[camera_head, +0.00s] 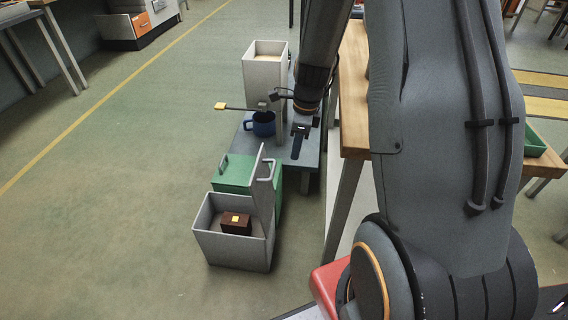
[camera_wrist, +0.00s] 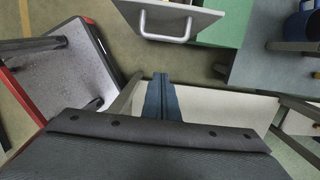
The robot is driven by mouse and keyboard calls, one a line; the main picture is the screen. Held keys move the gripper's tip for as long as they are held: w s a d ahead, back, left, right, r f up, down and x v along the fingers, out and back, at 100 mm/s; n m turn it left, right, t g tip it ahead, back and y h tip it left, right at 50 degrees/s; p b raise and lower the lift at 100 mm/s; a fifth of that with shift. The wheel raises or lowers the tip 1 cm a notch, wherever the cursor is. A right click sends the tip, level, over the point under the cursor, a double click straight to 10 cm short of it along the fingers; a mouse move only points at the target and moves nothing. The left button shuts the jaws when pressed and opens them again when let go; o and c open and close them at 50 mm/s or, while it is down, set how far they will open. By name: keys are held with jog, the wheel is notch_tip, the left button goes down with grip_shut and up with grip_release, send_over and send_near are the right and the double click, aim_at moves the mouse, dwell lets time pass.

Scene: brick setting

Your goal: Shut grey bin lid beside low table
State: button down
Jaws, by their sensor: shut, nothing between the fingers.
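The grey bin (camera_head: 238,252) stands open on the floor in front of the low table (camera_head: 311,160), with a brown box (camera_head: 235,222) bearing a yellow patch inside. Its grey lid (camera_head: 262,205) stands upright on the bin's right side, with a pale handle near the top. In the wrist view the lid (camera_wrist: 199,14) and its handle (camera_wrist: 165,38) show at the top, beyond my fingers. My gripper (camera_head: 296,156) is shut and empty, its blue fingers above the low table, apart from the lid. The fingers also show in the wrist view (camera_wrist: 161,78).
A green bin (camera_head: 232,172) stands just behind the grey bin. A blue mug (camera_head: 263,124) and a tall white bin (camera_head: 263,78) are farther back. A thin bar with a yellow end (camera_head: 221,106) sticks out left. A wooden table (camera_head: 353,85) stands right; the left floor is clear.

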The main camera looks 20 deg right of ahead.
jog(key=w+a+f, duration=0.2)
jog(key=a+f, duration=0.2)
jog(key=f, duration=0.3)
jog(key=shift+w+f, duration=0.2)
jog(key=shift+f, duration=0.2)
jog(key=shift+a, duration=0.15)
